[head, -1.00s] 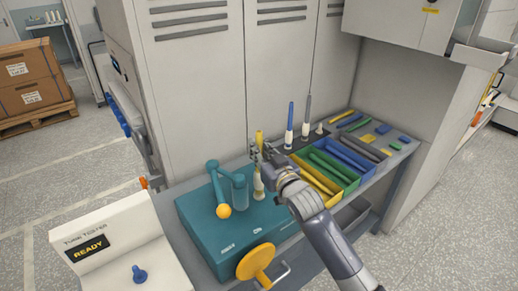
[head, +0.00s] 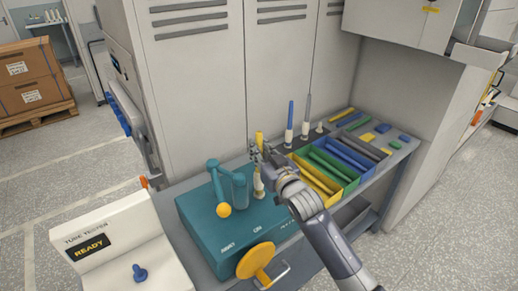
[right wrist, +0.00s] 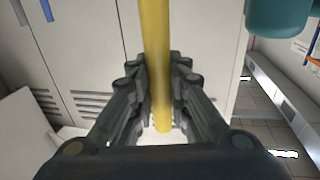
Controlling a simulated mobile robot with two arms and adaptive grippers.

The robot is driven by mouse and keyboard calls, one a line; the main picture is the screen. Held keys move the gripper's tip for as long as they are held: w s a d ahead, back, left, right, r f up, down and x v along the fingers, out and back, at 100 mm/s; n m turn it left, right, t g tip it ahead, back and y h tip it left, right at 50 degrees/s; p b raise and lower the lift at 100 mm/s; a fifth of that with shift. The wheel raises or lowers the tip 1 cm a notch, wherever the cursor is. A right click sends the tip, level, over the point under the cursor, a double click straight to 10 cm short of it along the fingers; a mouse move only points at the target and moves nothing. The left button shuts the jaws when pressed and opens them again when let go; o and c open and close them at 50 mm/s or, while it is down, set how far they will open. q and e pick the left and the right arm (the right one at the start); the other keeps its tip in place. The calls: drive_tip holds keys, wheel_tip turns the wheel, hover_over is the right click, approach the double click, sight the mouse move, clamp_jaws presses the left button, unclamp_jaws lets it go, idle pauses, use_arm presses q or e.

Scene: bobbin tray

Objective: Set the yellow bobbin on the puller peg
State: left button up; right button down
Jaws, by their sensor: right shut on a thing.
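The yellow bobbin (head: 259,137) is a slim, roughly upright tube in the head view. My right gripper (head: 257,153) is shut on it. In the right wrist view the yellow tube (right wrist: 156,50) runs between the two dark fingers of the gripper (right wrist: 161,97). A cream-white peg (head: 259,184), apparently the puller peg, stands on the teal machine directly below the gripper. The gripper hides where bobbin and peg come together, so I cannot tell whether they touch. My left gripper is in neither view.
The teal machine (head: 215,236) has a teal arm with an orange ball (head: 223,210) left of the peg and a yellow handwheel (head: 256,261) in front. To the right are colored bins (head: 328,170) of tubes and a blue bobbin (head: 290,117) on a peg. Grey lockers (head: 200,80) stand close behind.

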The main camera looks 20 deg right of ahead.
drive_tip(key=shift+f, duration=0.3)
drive_tip(key=c, duration=1.8)
unclamp_jaws()
drive_tip(key=s+d+p, duration=0.1)
drive_tip(key=s+p, duration=0.3)
drive_tip(key=s, duration=0.7)
drive_tip(key=shift+d+p, duration=0.3)
